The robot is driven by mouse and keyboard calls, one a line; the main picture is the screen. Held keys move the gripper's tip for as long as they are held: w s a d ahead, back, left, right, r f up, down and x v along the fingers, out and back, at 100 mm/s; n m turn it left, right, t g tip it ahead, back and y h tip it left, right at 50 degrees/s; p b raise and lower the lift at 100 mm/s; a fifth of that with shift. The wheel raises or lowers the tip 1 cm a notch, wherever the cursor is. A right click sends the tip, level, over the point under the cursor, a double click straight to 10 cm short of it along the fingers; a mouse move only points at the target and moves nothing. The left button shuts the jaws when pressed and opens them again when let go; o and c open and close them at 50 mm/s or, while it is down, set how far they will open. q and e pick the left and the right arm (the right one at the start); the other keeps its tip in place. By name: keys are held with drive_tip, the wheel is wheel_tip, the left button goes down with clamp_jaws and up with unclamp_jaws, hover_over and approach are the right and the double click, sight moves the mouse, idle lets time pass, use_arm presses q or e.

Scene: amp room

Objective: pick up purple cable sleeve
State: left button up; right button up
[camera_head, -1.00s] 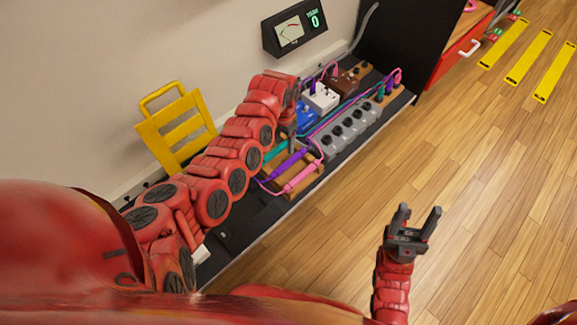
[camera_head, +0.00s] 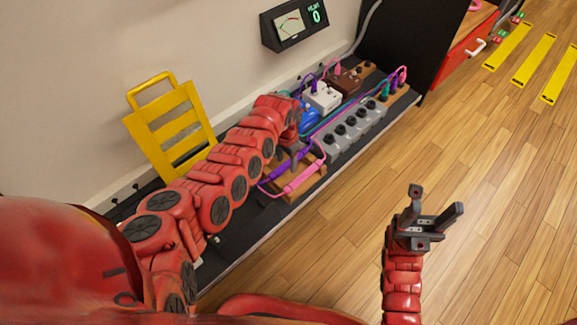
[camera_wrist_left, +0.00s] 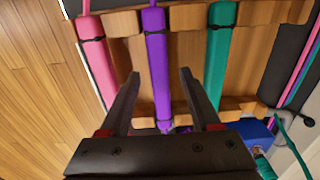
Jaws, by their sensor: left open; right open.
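The purple cable sleeve (camera_wrist_left: 156,65) lies across a wooden rack (camera_wrist_left: 187,20) in the left wrist view, between a pink sleeve (camera_wrist_left: 97,60) and a green sleeve (camera_wrist_left: 219,50). My left gripper (camera_wrist_left: 156,85) is open, with one finger on each side of the purple sleeve in that view; I cannot tell how far above it the fingertips are. In the head view the purple sleeve (camera_head: 285,163) shows partly behind my left gripper (camera_head: 294,160). My right gripper (camera_head: 434,205) is open and empty over the floor.
A grey row of knobs (camera_head: 345,135), a white pedal (camera_head: 322,97), a blue pedal (camera_head: 309,120) and cables crowd the bench beyond the rack. A yellow folding stand (camera_head: 172,125) leans near the wall. A meter box (camera_head: 294,22) hangs above. The wooden floor (camera_head: 350,240) is clear.

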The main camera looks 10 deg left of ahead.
use_arm(q)
clamp_jaws()
idle(0.3)
idle(0.3)
